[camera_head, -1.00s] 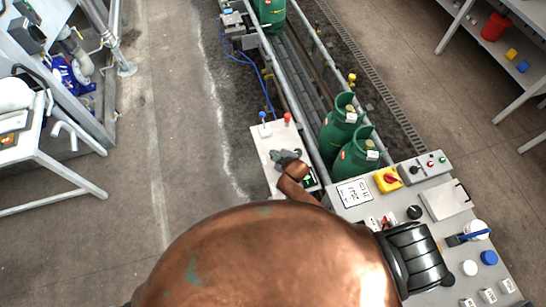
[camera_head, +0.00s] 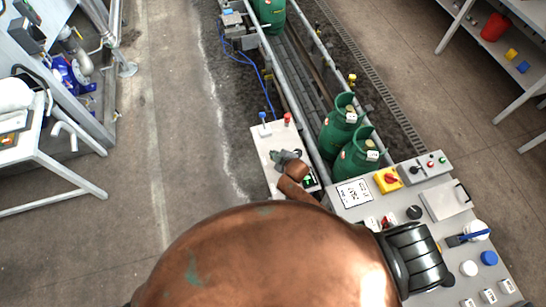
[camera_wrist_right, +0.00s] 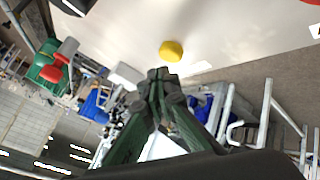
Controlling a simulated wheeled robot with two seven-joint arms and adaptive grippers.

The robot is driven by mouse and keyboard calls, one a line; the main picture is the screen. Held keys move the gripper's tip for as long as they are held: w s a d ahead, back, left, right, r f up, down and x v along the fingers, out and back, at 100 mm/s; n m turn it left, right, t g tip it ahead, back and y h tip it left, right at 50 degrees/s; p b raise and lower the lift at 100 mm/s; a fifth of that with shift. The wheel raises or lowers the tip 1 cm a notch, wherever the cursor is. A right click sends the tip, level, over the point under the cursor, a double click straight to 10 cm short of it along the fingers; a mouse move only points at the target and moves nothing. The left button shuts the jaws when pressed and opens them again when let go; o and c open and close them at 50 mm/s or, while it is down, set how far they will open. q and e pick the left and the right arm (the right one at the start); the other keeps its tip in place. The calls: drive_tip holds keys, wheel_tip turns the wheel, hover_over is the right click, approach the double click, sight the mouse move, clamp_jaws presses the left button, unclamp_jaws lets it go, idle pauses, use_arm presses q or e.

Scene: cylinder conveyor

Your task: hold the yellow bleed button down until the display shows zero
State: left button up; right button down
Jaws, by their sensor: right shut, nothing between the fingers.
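The yellow button (camera_wrist_right: 171,50) is a round cap on a pale panel in the right wrist view. In the head view it does not show; my right gripper and arm cover part of that panel (camera_head: 264,141). My right gripper (camera_wrist_right: 160,74) is shut and empty, its fingertips just below the button in the picture. A small gap shows between them, and I see no contact. In the head view the right gripper (camera_head: 284,157) is over the panel. A small green-lit display (camera_head: 308,181) shows partly beside my wrist; its reading is too small to tell. My left gripper is not in view.
Red (camera_head: 287,118) and blue (camera_head: 263,117) knobs stand at the panel's far edge. Green cylinders (camera_head: 337,127) stand on the conveyor to the right. A control desk (camera_head: 350,213) with a yellow-and-red switch (camera_head: 388,180) is at the near right. Open floor (camera_head: 180,130) lies left.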

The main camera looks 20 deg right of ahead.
drive_tip(key=shift+f, duration=0.1)
drive_tip(key=shift+f, duration=0.3)
drive_tip(key=shift+f+b, duration=0.35)
drive_tip(key=shift+f, duration=0.2)
idle(2.0)
drive_tip(key=shift+r, duration=0.15)
idle(1.3)
drive_tip(key=shift+r+p, duration=0.8)
drive_tip(key=shift+p, duration=0.25)
drive_tip(key=shift+r, duration=0.15)
wheel_tip(320, 180, up, 5)
drive_tip(key=p, duration=0.5)
